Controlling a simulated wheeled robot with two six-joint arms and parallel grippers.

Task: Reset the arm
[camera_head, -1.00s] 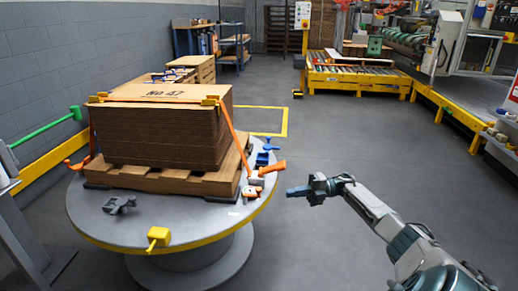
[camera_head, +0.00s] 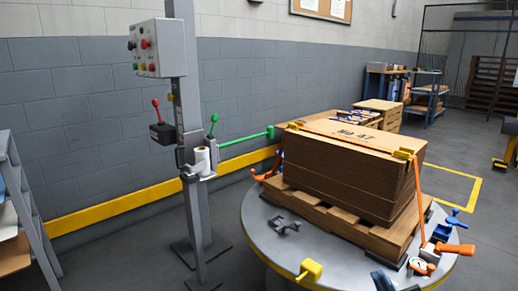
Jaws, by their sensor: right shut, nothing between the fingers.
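Only the dark blue fingertips of my right gripper (camera_head: 383,280) show, at the bottom edge of the head view. They are shut with nothing between them, in front of the round turntable (camera_head: 262,222) as seen here. The rest of the right arm is out of frame. My left arm and gripper are not in view. A stack of brown sheets (camera_head: 345,172) marked "No 47" sits on a wooden pallet (camera_head: 325,212) on the turntable. An orange strap (camera_head: 419,205) runs down its right side to an orange-handled ratchet tool (camera_head: 450,249).
A grey post with a control box (camera_head: 157,48) stands left of the turntable, with a green arm (camera_head: 245,138) reaching towards the stack. A grey clamp (camera_head: 284,225) and a yellow block (camera_head: 309,271) are at the turntable's near side.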

